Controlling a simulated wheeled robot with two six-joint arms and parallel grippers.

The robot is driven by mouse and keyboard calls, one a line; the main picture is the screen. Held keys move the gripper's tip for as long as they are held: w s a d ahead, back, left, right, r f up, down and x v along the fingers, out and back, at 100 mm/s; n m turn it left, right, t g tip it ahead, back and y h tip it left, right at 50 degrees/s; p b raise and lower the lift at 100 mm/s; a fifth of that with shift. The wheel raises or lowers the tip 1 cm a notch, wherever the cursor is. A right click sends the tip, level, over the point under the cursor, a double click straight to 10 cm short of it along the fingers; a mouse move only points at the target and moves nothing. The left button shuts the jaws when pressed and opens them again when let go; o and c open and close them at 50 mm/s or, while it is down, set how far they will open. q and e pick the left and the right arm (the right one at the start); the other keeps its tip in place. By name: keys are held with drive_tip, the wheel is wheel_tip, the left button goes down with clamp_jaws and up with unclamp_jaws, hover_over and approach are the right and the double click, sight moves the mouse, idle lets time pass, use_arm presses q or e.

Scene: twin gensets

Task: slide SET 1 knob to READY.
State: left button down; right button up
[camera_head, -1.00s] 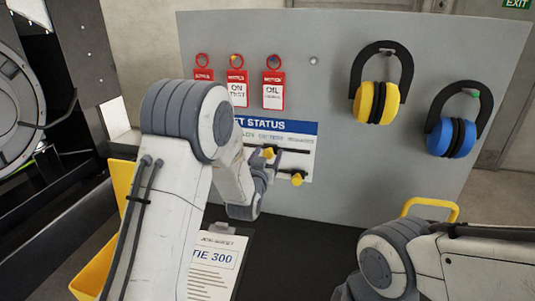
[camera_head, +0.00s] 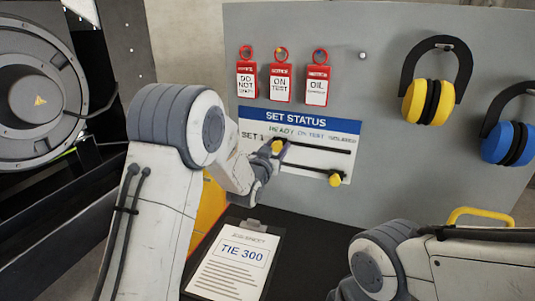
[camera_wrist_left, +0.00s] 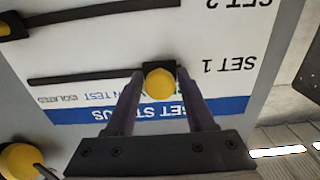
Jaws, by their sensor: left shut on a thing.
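The SET STATUS panel (camera_head: 300,120) carries two black slots with yellow knobs. The SET 1 knob (camera_head: 278,146) is on the upper slot, near its left end and below the word READY. In the left wrist view, which is upside down, the SET 1 knob (camera_wrist_left: 160,84) sits at the slot end nearest the SET 1 label. My left gripper (camera_head: 273,151) is shut on this knob, with a finger on each side. The READY word is hidden in the wrist view. My right forearm shows at lower right, but its gripper is out of view.
The lower slot's knob (camera_head: 335,180) stands to the right. Red tags (camera_head: 280,84) hang above the panel. Yellow ear defenders (camera_head: 428,102) and blue ear defenders (camera_head: 510,143) hang at right. A clipboard (camera_head: 231,265) lies on the dark surface below.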

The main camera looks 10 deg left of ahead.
use_arm(q)
drive_tip(key=shift+a, duration=0.2)
drive_tip(key=c, duration=0.6)
unclamp_jaws()
drive_tip(key=shift+o, duration=0.7)
drive_tip(key=shift+a, duration=0.15)
drive_tip(key=shift+s, duration=0.15)
drive_tip(key=s+a+b, duration=0.1)
drive_tip(key=s+b, duration=0.2)
drive_tip(key=s, duration=0.7)
drive_tip(key=shift+a, duration=0.15)
